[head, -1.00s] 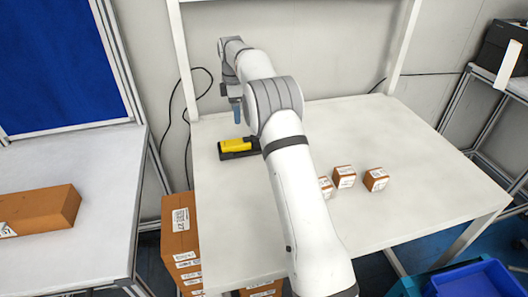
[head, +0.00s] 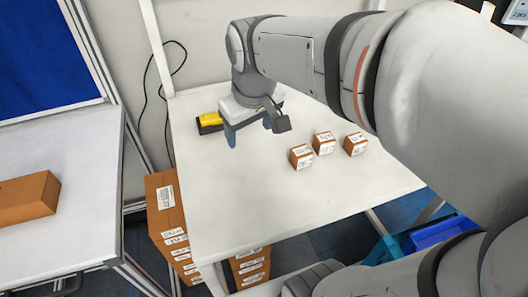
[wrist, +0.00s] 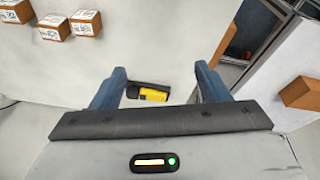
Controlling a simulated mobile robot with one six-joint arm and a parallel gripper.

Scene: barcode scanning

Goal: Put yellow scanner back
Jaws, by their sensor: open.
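The yellow scanner (head: 209,119) lies on the black holder (head: 210,130) near the back left of the white table, partly hidden behind my gripper in the head view. In the wrist view the scanner (wrist: 154,94) sits on the dark holder (wrist: 133,91), seen between the blue fingers but some distance beyond them. Whether it is fully seated is too small to tell. My gripper (head: 249,131) is open and empty, above the table in front of the scanner. Its fingers (wrist: 160,72) are spread wide in the wrist view.
Three small brown labelled boxes, one of them here (head: 323,143), stand right of my gripper on the white table (head: 270,205). Brown boxes (head: 168,215) are stacked below its left side. A side table (head: 60,235) holds a larger box (head: 28,198). The front of the white table is clear.

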